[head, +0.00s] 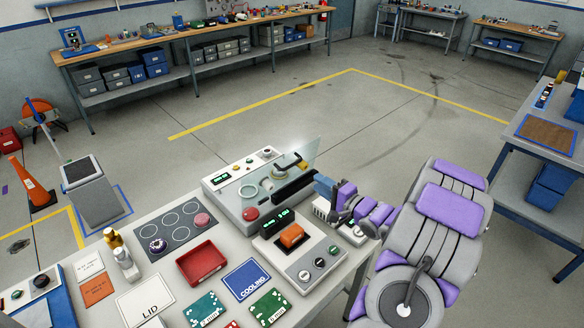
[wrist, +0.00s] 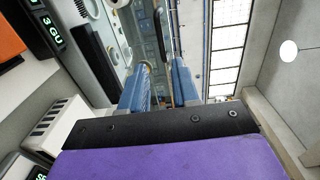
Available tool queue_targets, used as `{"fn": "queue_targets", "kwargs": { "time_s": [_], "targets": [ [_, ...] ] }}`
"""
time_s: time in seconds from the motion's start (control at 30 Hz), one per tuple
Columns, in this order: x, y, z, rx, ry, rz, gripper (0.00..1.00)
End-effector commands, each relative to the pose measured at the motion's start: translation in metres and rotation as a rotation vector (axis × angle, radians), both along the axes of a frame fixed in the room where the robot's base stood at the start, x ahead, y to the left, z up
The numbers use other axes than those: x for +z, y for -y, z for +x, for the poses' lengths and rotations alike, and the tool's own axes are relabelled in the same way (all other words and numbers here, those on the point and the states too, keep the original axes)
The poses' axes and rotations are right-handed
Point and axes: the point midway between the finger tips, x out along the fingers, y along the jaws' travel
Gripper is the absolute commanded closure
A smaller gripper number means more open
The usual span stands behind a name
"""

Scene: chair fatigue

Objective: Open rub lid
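The rub machine (head: 240,193) is a light grey box with a dish and a red button, standing at the back of the near table. Its clear lid (head: 312,156) stands raised and tilted at the right side of the machine. A black bar (head: 293,187) runs along the machine's front right edge and also shows in the wrist view (wrist: 92,58). My gripper (head: 325,186) is beside the bar's right end, close to the lid. In the wrist view its two blue fingers (wrist: 160,88) are apart, with a thin edge showing between or beyond them; contact is unclear.
In front of the machine is a device with an orange switch (head: 291,236) and green display. The floor behind is open.

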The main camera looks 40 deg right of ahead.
Motion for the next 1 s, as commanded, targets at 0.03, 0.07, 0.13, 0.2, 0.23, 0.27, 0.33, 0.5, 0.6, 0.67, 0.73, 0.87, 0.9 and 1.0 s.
{"fn": "queue_targets", "kwargs": {
  "time_s": [0.03,0.07,0.13,0.2,0.23,0.27,0.33,0.5,0.6,0.67,0.73,0.87,0.9,1.0],
  "targets": [
    [-0.002,-0.002,0.009,0.003,-0.001,-0.002,0.7],
    [-0.002,-0.002,0.014,0.003,-0.001,-0.001,0.7],
    [-0.002,-0.003,0.025,0.003,-0.001,0.0,0.7],
    [-0.003,-0.004,0.036,0.003,0.0,0.001,0.7],
    [-0.003,-0.004,0.041,0.003,0.001,0.001,0.7],
    [-0.003,-0.005,0.046,0.003,0.001,0.001,0.7],
    [-0.003,-0.006,0.058,0.004,-0.001,-0.001,0.7],
    [-0.004,-0.007,0.086,0.002,-0.001,-0.002,0.7],
    [-0.004,-0.009,0.102,0.003,0.0,-0.001,0.7],
    [-0.004,-0.01,0.11,0.003,0.0,0.0,0.7],
    [-0.004,-0.01,0.118,0.001,0.0,-0.002,0.7],
    [-0.003,-0.01,0.129,0.0,-0.002,-0.002,0.7],
    [-0.003,-0.01,0.131,0.0,-0.002,-0.001,0.7],
    [-0.003,-0.01,0.133,-0.001,-0.002,0.0,0.7]
  ]
}}
